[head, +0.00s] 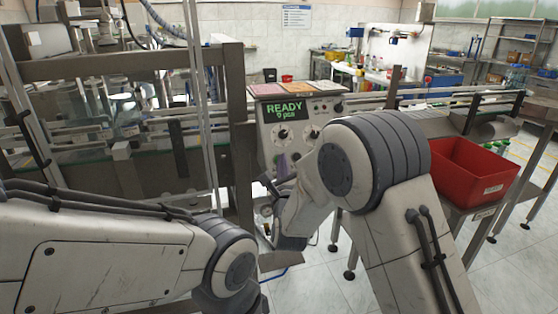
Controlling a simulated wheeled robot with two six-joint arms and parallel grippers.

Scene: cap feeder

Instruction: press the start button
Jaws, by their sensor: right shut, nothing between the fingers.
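The control box (258,139) stands at the middle of the head view, its front facing me. Its lit display (285,109) reads READY in green, with a smaller line that looks like "0 pcs". Below it are two round dials (283,134) and a purple part (282,163). I cannot make out which control is the start button; my right arm covers the box's lower right. My right gripper (268,190) is shut and empty, low in front of the box; whether it touches the box cannot be told. My left gripper is out of view.
A red bin (468,172) stands on the metal table at the right. Colored trays (303,89) lie on top of the box. A conveyor rail (460,98) runs off to the right. A metal frame with a post (238,140) stands close on the box's left.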

